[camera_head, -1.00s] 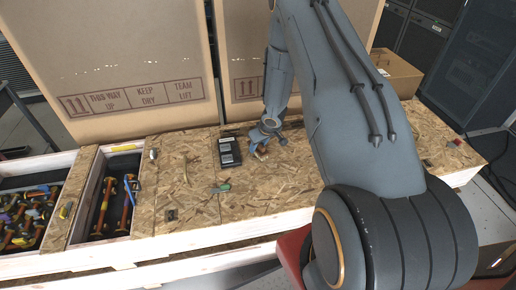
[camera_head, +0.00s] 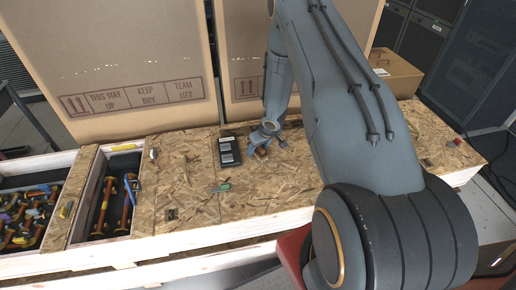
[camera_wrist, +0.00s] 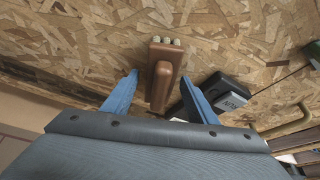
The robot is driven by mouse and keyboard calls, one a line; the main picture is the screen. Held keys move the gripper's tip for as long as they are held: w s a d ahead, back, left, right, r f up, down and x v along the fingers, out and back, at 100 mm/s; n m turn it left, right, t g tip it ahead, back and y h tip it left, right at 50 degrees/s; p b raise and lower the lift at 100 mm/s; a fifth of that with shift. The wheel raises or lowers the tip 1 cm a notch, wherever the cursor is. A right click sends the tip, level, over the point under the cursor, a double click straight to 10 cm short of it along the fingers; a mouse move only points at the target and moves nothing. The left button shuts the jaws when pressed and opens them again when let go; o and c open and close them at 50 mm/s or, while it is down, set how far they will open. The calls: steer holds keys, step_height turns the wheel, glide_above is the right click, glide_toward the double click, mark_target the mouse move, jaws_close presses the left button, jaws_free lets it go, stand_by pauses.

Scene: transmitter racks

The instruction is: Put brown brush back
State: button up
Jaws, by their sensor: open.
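The brown brush (camera_wrist: 163,78) lies on the chipboard bench top. In the wrist view its brown body points away from me, with pale bristle tufts at its far end. My gripper (camera_wrist: 156,92) is open, with one blue finger on each side of the brush; I cannot tell whether either finger touches it. In the head view my gripper (camera_head: 262,143) is low over the bench, right of a black device, and the brush (camera_head: 262,151) shows only partly beneath it.
A black device (camera_head: 230,150) lies close to the left of my gripper. A green-handled tool (camera_head: 221,188) lies nearer the front edge. Bins with orange-handled tools (camera_head: 126,210) and mixed tools (camera_head: 30,215) are at left. Large cardboard boxes (camera_head: 110,60) stand behind.

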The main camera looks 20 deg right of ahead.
steer(key=s+a+r+h, duration=0.1)
steer(key=s+r, duration=0.3)
steer(key=r, duration=0.7)
steer(key=s+r+h, duration=0.1)
steer(key=s+r, duration=0.2)
steer(key=r, duration=0.7)
steer(key=s+a+r+g, duration=0.1)
steer(key=s+a+r, duration=0.3)
steer(key=s, duration=0.3)
steer(key=s+a+r+m+g, duration=0.1)
steer(key=s+a+r, duration=0.3)
steer(key=s, duration=0.2)
steer(key=s+a+r+m+g+y, duration=0.1)
steer(key=s+a+r, duration=0.3)
steer(key=s, duration=0.3)
steer(key=shift+s+a+r, duration=0.2)
steer(key=shift+s+r, duration=0.15)
steer(key=shift+r, duration=0.1)
steer(key=shift+f+b, duration=0.9)
steer(key=shift+f, duration=0.05)
